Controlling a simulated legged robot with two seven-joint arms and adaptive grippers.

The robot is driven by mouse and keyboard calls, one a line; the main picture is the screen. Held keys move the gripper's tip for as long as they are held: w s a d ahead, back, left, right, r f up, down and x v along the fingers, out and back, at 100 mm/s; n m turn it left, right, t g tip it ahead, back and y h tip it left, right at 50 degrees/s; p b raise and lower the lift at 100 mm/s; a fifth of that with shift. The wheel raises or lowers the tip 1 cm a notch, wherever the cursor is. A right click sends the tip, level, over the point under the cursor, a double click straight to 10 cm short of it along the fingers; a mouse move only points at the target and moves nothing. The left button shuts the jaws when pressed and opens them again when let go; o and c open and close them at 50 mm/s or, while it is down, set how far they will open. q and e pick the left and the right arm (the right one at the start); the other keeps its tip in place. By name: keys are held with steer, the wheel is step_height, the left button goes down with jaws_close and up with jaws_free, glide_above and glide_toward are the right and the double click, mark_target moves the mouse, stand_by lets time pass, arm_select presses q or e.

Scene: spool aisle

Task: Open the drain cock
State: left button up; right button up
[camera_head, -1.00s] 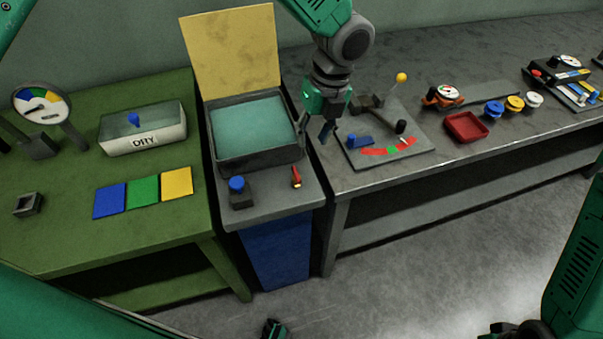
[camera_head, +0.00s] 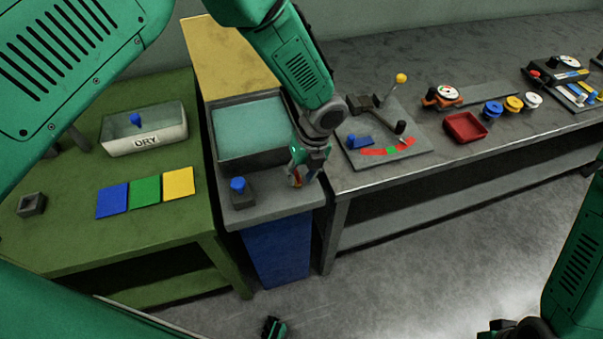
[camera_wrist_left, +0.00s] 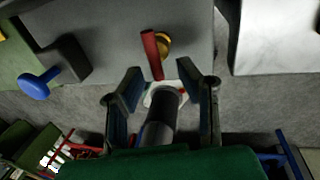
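The drain cock has a red lever (camera_wrist_left: 152,54) and a round brass part (camera_wrist_left: 163,44). It sits at the edge of the grey ledge in front of the tank. In the head view my left gripper mostly covers it. My left gripper (camera_head: 303,172) is over the ledge's front right corner. In the wrist view the left gripper (camera_wrist_left: 158,86) has its two fingers spread apart, with nothing held between them. No contact with the lever is visible.
A blue knob (camera_head: 238,184) on a dark block stands left of the cock, also in the wrist view (camera_wrist_left: 37,84). The teal-filled tank (camera_head: 228,168) is behind. A lever panel (camera_head: 415,150) and red tray (camera_head: 466,128) are on the right bench, across a gap.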

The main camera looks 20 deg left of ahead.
arm_select(q)
jaws_close()
steer(key=shift+n, duration=0.4)
steer(key=n, duration=0.2)
steer(key=n+b, duration=0.1)
steer(key=shift+w+d+n+g+h, duration=0.15)
steer(key=shift+w+n+g+h, duration=0.15)
steer(key=shift+w+n, duration=0.1)
steer(key=n, duration=0.3)
steer(key=n+b, duration=0.1)
steer(key=shift+w+h, duration=0.3)
steer(key=shift+h, duration=0.1)
steer(key=n, duration=0.5)
steer(key=shift+w+h, duration=0.35)
steer(key=shift+h, duration=0.05)
steer(key=shift+w+a+r+n+h, duration=0.1)
steer(key=shift+w+a+n+h, duration=0.1)
steer(key=shift+n, duration=0.9)
steer(key=shift+w+a+n+h, duration=0.1)
steer(key=shift+n+h, duration=0.1)
steer(key=shift+n, duration=0.9)
